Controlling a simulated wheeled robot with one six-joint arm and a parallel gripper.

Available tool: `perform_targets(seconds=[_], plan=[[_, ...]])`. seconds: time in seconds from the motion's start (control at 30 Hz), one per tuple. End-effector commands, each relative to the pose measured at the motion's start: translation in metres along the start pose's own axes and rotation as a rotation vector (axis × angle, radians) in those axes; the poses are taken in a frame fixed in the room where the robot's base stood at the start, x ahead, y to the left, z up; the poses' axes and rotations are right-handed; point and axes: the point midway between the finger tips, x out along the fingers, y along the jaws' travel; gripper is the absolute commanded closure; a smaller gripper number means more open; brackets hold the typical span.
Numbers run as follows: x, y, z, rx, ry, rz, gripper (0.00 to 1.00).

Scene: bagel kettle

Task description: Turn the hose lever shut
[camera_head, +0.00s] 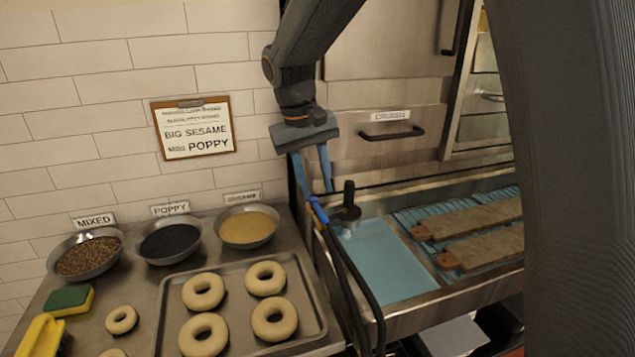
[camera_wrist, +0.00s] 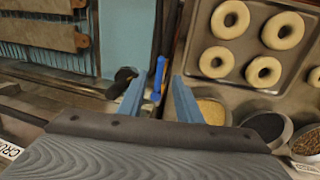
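The hose lever appears to be the bright blue handle (camera_head: 318,210) on a black hose beside the steel counter's right edge. It also shows in the wrist view (camera_wrist: 158,76). My gripper (camera_head: 316,188) points down just above it, with its two blue-grey fingers apart. In the wrist view, my gripper (camera_wrist: 160,84) has the blue handle between its fingertips, with a gap on each side. I cannot tell whether either finger touches it. The black hose (camera_head: 359,285) runs down toward the front.
A black upright knob (camera_head: 349,194) stands close to the right of my gripper. A blue surface (camera_head: 390,265) and wooden boards (camera_head: 466,220) lie further right. On the left are a bagel tray (camera_head: 234,283) and topping bowls (camera_head: 247,229). A drawer handle (camera_head: 391,134) juts out behind.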

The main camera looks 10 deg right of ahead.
Motion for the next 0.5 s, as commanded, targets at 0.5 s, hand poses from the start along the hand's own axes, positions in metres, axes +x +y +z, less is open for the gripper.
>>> perform_targets(seconds=[0.5], plan=[[0.053,-0.003,-0.003,-0.004,-0.003,0.008,0.68]])
